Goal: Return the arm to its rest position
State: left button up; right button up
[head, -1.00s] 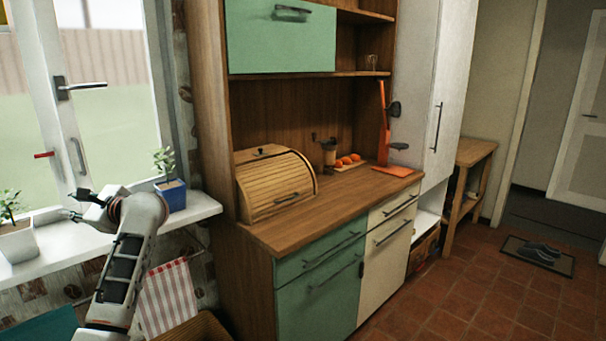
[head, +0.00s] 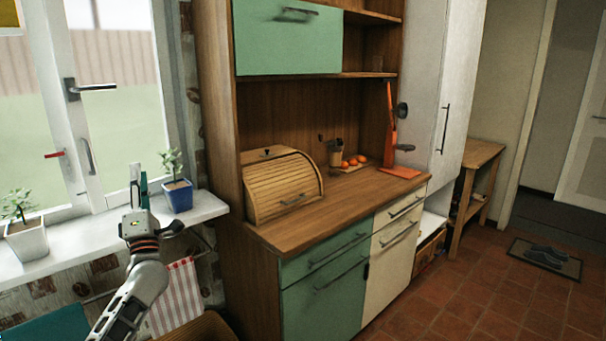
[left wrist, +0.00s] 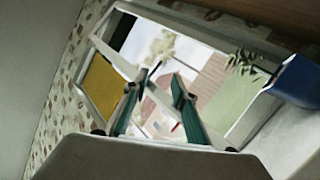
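My left arm comes in from the lower left of the head view. My left gripper (head: 139,178) points upward in front of the window sill (head: 208,207), close to the left of the blue pot with a small plant (head: 178,194). In the left wrist view its two teal fingers (left wrist: 158,78) lean toward each other with a gap between the tips. Nothing is held between them. The window and the blue pot (left wrist: 298,82) show beyond the fingers. My right arm and gripper are not in view.
A white pot with a plant (head: 27,241) stands on the sill at left. A striped towel (head: 176,296) hangs below the sill. The wooden cabinet (head: 222,130) rises to the right, with a bread box (head: 283,186) on its counter.

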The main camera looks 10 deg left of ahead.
pick_arm(q)
jog(key=w+d+f+m+h, duration=0.45)
jog(key=m+h, duration=0.25)
jog(key=m, duration=0.5)
jog(key=w+d+f+m+h, duration=0.4)
jog(key=m+h, duration=0.3)
jog(key=m, duration=0.4)
notch_tip(320, 180, down, 15)
jog(key=s+m+g+y, duration=0.2)
jog(key=m+g, duration=0.4)
jog(key=m, duration=0.2)
jog(key=s+d+f+g+h, duration=0.1)
jog(key=s+d+f, duration=0.5)
jog(key=s+f, duration=0.35)
jog(key=s+d+f+g+h, duration=0.2)
jog(key=s+d+f, duration=0.4)
jog(key=s+f, duration=0.4)
jog(key=s+d+f+g, duration=0.1)
jog(key=s+d+f, duration=0.2)
jog(key=s, duration=0.5)
jog(key=s+d+f+g+h, duration=0.1)
jog(key=s+d+f, duration=0.2)
jog(key=s, duration=0.6)
jog(key=s+d+f+g, duration=0.1)
jog(key=s+d+f, duration=0.2)
jog(key=s, duration=0.6)
jog(key=shift+d+f+n, duration=0.35)
jog(key=shift+d+n, duration=0.05)
jog(key=shift+d, duration=0.25)
